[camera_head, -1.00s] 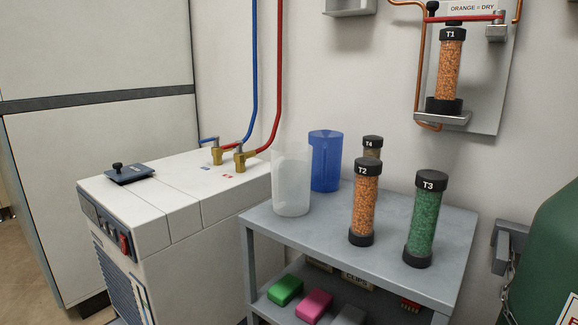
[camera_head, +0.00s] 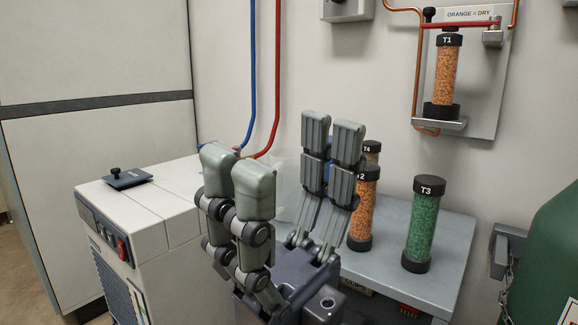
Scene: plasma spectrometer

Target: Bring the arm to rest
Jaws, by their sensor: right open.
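My right gripper (camera_head: 287,180) stands in the middle of the head view, close to the camera, with its fingers pointing up. Its finger pairs are spread apart with nothing between them. It hides much of the white chiller's right side, the clear and blue beakers and part of tube T2 (camera_head: 362,215). My left gripper is not in view.
Green tube T3 (camera_head: 422,225) stands upright on the grey cart (camera_head: 453,235). Tube T4 (camera_head: 371,150) shows partly behind T2. Orange tube T1 (camera_head: 444,75) is mounted on the wall panel. The white chiller (camera_head: 150,215) is at left, a green cylinder (camera_head: 550,250) at right.

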